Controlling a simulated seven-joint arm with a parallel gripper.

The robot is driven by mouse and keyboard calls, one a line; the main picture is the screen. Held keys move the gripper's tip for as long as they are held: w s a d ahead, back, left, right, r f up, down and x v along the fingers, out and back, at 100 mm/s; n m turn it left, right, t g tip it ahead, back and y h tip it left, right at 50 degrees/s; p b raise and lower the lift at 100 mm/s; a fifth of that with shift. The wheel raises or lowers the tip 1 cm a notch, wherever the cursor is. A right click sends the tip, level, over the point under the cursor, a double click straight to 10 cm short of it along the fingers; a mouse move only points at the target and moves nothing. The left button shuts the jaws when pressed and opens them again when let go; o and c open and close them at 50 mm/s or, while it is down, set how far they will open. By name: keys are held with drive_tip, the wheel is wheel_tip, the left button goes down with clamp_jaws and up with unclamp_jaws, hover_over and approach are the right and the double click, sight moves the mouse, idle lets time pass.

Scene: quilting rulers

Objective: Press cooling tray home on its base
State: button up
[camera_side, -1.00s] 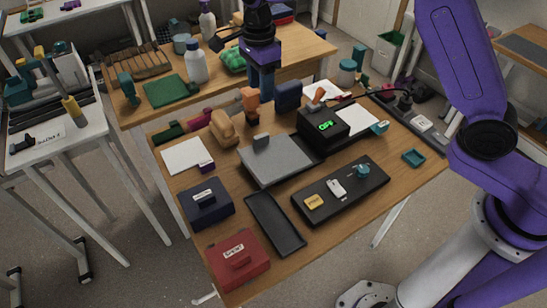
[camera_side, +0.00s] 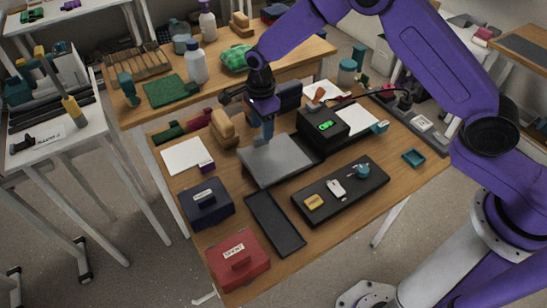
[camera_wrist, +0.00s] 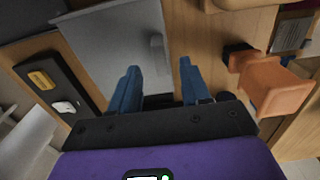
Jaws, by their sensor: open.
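A flat grey tray with a small raised grip at its back edge, apparently the cooling tray (camera_side: 277,163), lies on the wooden table. A dark strip, apparently its base (camera_side: 309,165), shows along its right side by the black box with a green display (camera_side: 325,126). I cannot tell how well the tray is seated. My gripper (camera_side: 267,137) is over the tray's back edge, and its fingers hide the grip in the side view. In the wrist view, the blue fingers of my gripper (camera_wrist: 160,82) are apart with nothing between them; the grey tray (camera_wrist: 105,50) and its grip (camera_wrist: 158,52) lie beyond.
A tan block (camera_side: 222,128) and an orange item (camera_wrist: 265,85) stand near the gripper. A long black tray with small items (camera_side: 345,192), an empty black tray (camera_side: 275,222), a navy box (camera_side: 206,204) and a red box (camera_side: 238,260) stand in front.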

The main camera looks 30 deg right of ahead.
sight(275, 155)
wheel_tip(275, 155, down, 4)
drive_tip(key=shift+f, duration=0.1)
drive_tip(key=shift+c, duration=0.3)
clamp_jaws()
